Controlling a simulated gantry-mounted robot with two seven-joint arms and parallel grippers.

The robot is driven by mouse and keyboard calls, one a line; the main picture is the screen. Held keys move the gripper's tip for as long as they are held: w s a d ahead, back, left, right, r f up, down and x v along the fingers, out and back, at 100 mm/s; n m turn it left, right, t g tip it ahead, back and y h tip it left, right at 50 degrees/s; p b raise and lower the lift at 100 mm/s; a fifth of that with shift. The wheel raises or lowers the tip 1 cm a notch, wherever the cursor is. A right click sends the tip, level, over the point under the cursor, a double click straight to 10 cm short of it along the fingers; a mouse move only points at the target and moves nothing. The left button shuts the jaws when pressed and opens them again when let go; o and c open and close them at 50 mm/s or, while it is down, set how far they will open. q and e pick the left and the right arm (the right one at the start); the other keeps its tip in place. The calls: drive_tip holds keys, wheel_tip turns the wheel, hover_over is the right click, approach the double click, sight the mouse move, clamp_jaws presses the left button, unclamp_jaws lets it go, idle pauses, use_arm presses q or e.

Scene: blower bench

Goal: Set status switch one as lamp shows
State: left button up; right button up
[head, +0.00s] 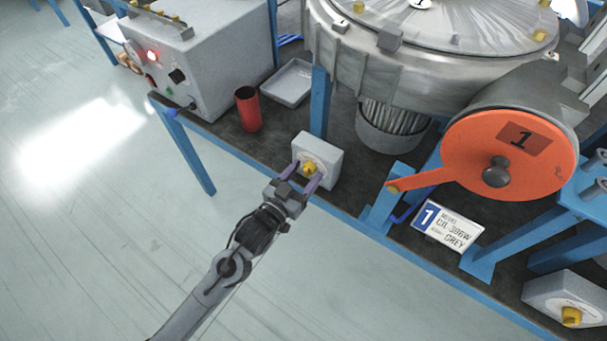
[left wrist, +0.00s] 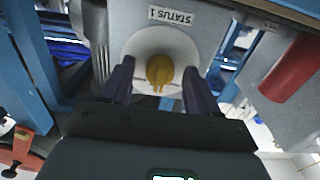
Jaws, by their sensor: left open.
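Status switch one is a grey box (head: 318,159) with a yellow knob (head: 309,168) on its front face, at the front edge of the bench in the head view. In the left wrist view the knob (left wrist: 159,70) sits on a pale round plate under a label (left wrist: 172,17) reading "STATUS 1". My left gripper (head: 299,181) is open, with its purple fingers on either side of the knob; I cannot tell whether they touch it. My right gripper is not in view.
A red cup (head: 248,109) and a grey tray (head: 287,83) stand behind the switch to the left. An orange disc (head: 470,165) with a lever, marked 1, is to the right. A second switch box (head: 566,296) is at the lower right.

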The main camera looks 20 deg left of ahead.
use_arm(q)
drive_tip(key=shift+c, duration=0.2)
drive_tip(key=c, duration=1)
drive_tip(key=shift+r+n+p, duration=0.2)
drive_tip(key=shift+n+p, duration=0.3)
drive_tip(key=shift+p, duration=0.4)
drive_tip(key=n+p, duration=0.4)
drive_tip(key=p, duration=0.2)
drive_tip(key=shift+n, duration=0.3)
drive_tip(key=n+p, duration=0.2)
drive_tip(key=n, duration=0.1)
drive_tip(key=shift+f+p, duration=0.1)
drive_tip(key=shift+p, duration=0.3)
drive_tip(key=shift+f+n, duration=0.15)
drive_tip(key=shift+n, duration=0.25)
drive_tip(key=o, duration=1)
